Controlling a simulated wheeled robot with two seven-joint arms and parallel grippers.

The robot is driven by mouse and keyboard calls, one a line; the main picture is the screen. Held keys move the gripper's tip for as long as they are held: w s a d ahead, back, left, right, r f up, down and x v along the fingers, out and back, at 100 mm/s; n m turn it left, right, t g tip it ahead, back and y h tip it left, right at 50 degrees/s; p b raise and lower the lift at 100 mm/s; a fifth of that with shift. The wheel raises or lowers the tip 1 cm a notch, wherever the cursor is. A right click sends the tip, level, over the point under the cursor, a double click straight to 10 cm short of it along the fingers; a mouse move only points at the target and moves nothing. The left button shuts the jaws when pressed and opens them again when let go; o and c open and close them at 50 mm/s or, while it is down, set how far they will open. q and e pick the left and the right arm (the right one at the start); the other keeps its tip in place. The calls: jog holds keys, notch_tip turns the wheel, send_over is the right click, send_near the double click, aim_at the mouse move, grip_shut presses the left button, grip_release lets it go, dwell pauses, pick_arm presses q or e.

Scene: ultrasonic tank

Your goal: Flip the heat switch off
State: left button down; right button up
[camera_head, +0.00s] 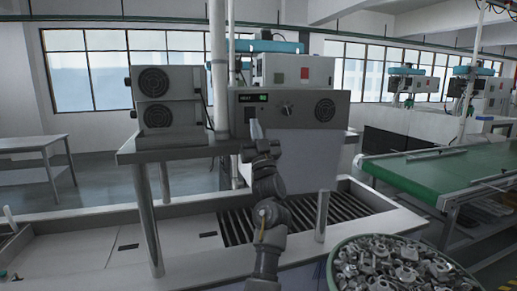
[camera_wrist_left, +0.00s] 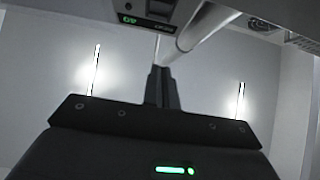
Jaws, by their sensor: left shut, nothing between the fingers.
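The grey control box (camera_head: 290,109) has a panel labelled HEAT with a small green display (camera_head: 264,97), a round knob (camera_head: 287,108) and a fan grille. My left gripper (camera_head: 256,130) is in front of the left part of this panel, below the label. Its fingers are shut and hold nothing. In the left wrist view the shut fingers (camera_wrist_left: 162,80) point up toward the panel's lower edge, where the green display (camera_wrist_left: 129,20) shows upside down. My right gripper is not in view.
A two-fan unit (camera_head: 153,98) stands on a metal shelf (camera_head: 175,147) to the left. Below are a tank with a slatted grate (camera_head: 235,227) and a round basket (camera_head: 345,270) of metal parts. A green conveyor (camera_head: 430,172) runs at right.

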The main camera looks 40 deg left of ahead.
pick_arm(q)
jog(key=d+b+v, duration=0.1)
jog(key=b+v, duration=0.1)
jog(key=v, duration=0.4)
jog(key=shift+w+d+r, duration=0.1)
jog(key=shift+r, duration=0.05)
dwell(0.3)
